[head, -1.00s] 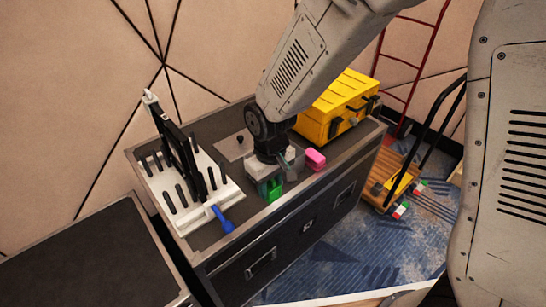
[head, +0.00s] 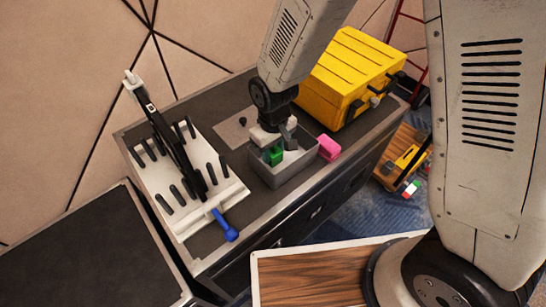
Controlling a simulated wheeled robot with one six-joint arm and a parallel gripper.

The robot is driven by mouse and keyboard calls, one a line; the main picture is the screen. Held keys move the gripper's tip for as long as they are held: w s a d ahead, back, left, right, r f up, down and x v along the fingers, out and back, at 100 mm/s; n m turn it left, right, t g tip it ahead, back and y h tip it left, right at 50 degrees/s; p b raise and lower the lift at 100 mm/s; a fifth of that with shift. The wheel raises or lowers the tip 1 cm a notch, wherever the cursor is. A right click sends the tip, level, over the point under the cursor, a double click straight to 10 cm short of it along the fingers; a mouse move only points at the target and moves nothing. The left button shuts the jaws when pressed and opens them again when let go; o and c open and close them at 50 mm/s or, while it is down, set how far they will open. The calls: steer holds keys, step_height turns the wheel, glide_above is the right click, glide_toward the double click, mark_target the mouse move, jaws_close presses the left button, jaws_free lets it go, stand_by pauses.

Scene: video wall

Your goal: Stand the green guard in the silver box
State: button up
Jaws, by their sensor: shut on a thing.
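The silver box (head: 291,172) is an open-topped grey box on the dark cabinet top, near its front edge. My gripper (head: 276,147) points down at the box's opening and is shut on the green guard (head: 275,155). The guard is a small green piece showing just below the fingers, within the outline of the box. Its lower part is hidden, and I cannot tell whether it touches the box floor.
A yellow case (head: 352,75) stands at the back right of the cabinet. A pink block (head: 328,148) lies right of the box. A white pegged board (head: 190,185) with a black upright and a blue-handled tool (head: 226,226) are at left.

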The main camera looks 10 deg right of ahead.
mark_target(273, 160)
steer(key=shift+f, duration=1.95)
steer(key=shift+f, duration=0.1)
steer(key=o, duration=0.7)
